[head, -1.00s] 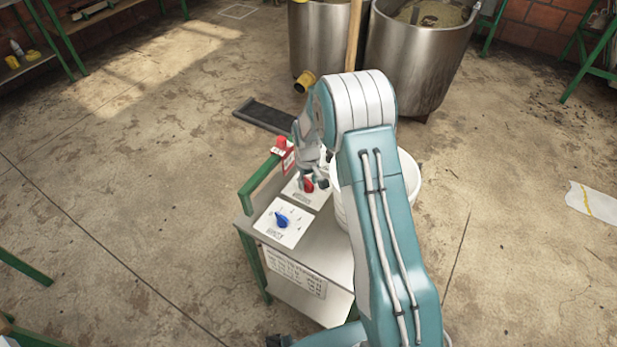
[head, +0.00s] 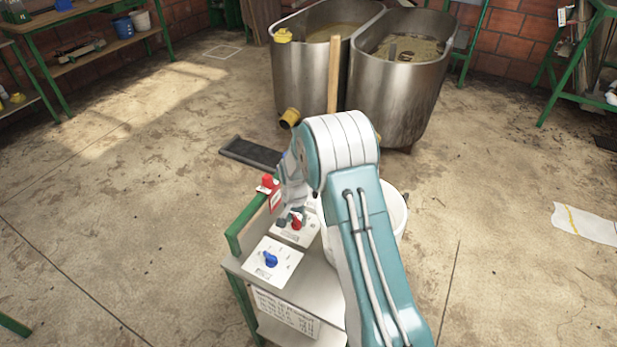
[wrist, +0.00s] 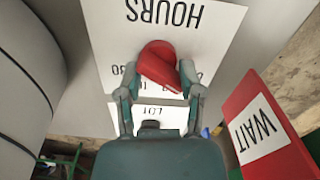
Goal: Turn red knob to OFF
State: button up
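The red knob (head: 296,223) is on a white panel (head: 303,236) on top of the metal cart. In the wrist view the red knob (wrist: 158,64) sits on a white plate with "HOURS" printed upside down; no OFF mark is readable. My gripper (wrist: 159,72) reaches over it with its two fingers apart, one on each side of the knob. The right finger is very close to the knob's handle; I cannot tell whether either finger touches. In the head view my gripper (head: 294,212) is at the knob and partly covers it.
A blue knob (head: 271,259) on its own white plate is nearer the front. A red "WAIT" sign (wrist: 262,130) stands close beside the gripper. A white bucket (head: 394,222) is right of the panel, partly behind my arm. Steel vats (head: 400,85) stand behind.

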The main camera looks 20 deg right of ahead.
jog(key=m, duration=1.3)
jog(key=shift+s+m, duration=0.1)
jog(key=shift+m, duration=0.2)
notch_tip(320, 180, up, 12)
notch_tip(320, 180, up, 9)
jog(key=n+t, duration=0.1)
jog(key=n, duration=0.3)
send_over(297, 220)
jog(key=s, duration=0.5)
jog(key=s+r+n+t, duration=0.1)
jog(key=s+r+n, duration=0.4)
jog(key=s+r, duration=0.1)
jog(key=shift+s+r+t, duration=0.3)
jog(key=shift+s+r, duration=0.05)
jog(key=shift+r, duration=0.2)
jog(key=shift+a, duration=0.1)
